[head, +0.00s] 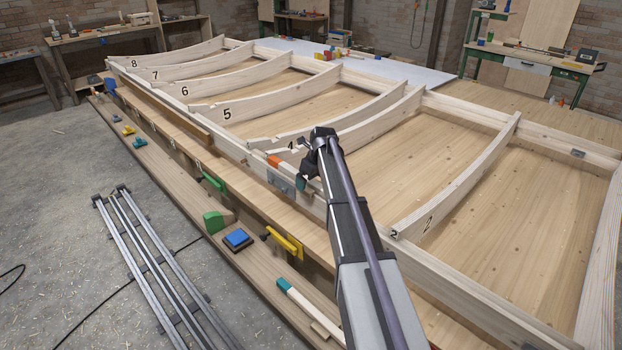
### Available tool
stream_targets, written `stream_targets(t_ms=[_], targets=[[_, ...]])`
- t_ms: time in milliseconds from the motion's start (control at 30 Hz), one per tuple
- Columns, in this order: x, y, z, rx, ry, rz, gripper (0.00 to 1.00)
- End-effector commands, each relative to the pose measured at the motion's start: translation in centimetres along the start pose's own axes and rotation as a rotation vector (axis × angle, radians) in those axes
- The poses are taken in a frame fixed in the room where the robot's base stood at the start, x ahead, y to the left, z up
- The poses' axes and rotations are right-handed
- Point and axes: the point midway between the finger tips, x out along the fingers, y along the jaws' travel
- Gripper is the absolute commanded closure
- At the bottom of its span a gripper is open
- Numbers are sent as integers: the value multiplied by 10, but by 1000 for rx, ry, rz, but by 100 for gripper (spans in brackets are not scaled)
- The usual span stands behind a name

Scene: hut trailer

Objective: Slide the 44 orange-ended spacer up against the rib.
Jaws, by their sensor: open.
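An orange-ended piece, which looks like the spacer (273,160), lies on the near long rail (235,150), just in front of the near end of the rib marked 4 (345,124). Its number is too small to read, and its right part is hard to make out beside my gripper. I cannot tell whether it touches a rib. My gripper (308,172) is over the rail just right of the orange end, with its jaws open. The arm hides the near end of the rib (385,118) right of rib 4. A small teal patch shows beside the gripper.
More ribs, marked 5 (275,99) and 2 (465,175), cross the frame. Along the low front plank lie a green wedge (213,222), a blue block (238,239), a yellow clamp (284,241) and a teal-ended bar (308,308). Metal rails (150,265) lie on the floor.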

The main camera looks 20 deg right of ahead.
Motion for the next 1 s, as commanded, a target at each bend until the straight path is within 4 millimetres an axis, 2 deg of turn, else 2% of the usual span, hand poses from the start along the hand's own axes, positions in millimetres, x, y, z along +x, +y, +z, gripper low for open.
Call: stream_targets(t_ms=[33,100,200,333,867,967,1000], targets=[[-22,0,2,1,0,0,0],[-39,1,3,1,0,0,0],[-63,1,3,0,0,0,0],[-82,1,2,-1,0,0,0],[-83,0,0,-5,0,0,0],[-83,0,0,-94,2,2,0],[-83,1,-1,-179,5,4,0]])
